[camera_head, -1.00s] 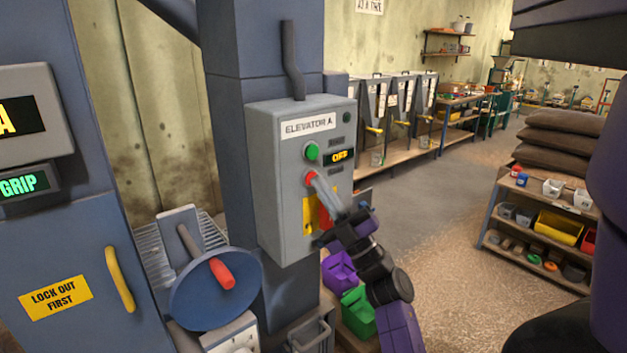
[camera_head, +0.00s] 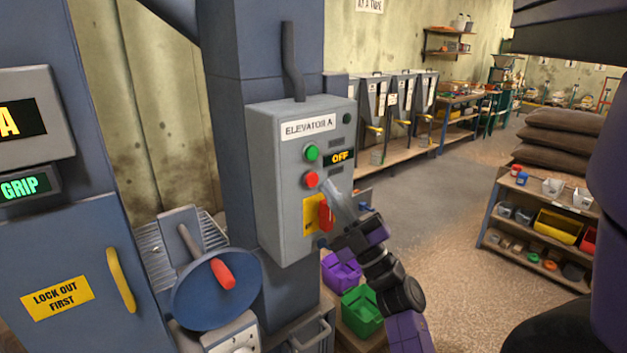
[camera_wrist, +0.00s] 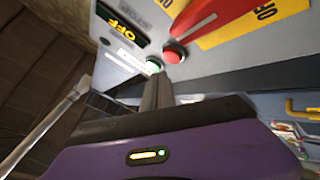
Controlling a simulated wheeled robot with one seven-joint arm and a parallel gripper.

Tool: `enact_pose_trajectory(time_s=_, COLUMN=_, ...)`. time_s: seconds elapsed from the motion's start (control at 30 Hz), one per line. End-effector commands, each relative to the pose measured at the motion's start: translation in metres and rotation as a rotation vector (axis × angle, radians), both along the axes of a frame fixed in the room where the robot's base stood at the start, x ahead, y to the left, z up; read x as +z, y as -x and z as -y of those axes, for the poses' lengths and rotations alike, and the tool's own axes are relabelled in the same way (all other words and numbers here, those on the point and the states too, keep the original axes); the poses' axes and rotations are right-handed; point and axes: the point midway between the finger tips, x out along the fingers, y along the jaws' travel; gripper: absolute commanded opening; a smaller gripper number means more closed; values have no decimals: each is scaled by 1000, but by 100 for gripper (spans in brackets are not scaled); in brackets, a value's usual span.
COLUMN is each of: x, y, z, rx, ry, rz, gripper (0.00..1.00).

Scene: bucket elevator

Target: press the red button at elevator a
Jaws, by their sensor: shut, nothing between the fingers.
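The grey control box labelled ELEVATOR A (camera_head: 282,215) is fixed to a blue column. The red button (camera_head: 312,179) is on its front, below the green button (camera_head: 312,153). The display (camera_head: 340,157) beside them reads OFF. My gripper (camera_head: 328,186) is shut and empty, its tip just right of and below the red button, apparently a little off the panel. In the wrist view the red button (camera_wrist: 174,53) lies just beyond the fingertips (camera_wrist: 158,82), with the green button (camera_wrist: 153,67) close by. I cannot tell the exact gap.
A red switch handle (camera_head: 326,214) on a yellow plate (camera_head: 310,214) sits below the button, near my gripper. Purple (camera_head: 341,271) and green bins (camera_head: 361,311) stand below. A blue wheel with a red handle (camera_head: 222,274) is at lower left.

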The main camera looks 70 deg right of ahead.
Motion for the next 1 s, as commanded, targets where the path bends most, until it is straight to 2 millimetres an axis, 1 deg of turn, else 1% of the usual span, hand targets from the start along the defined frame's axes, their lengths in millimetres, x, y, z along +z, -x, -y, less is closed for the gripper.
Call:
enact_pose_trajectory(time_s=0.2, x=0, y=17, z=-11, rx=0, ry=-1, rz=-1, gripper=0)
enact_pose_trajectory(time_s=0.43, x=0, y=32, z=-20, rx=1, ry=-1, rz=-1, gripper=0)
enact_pose_trajectory(time_s=1.0, x=0, y=34, z=-21, rx=1, ry=1, rz=-1, gripper=0)
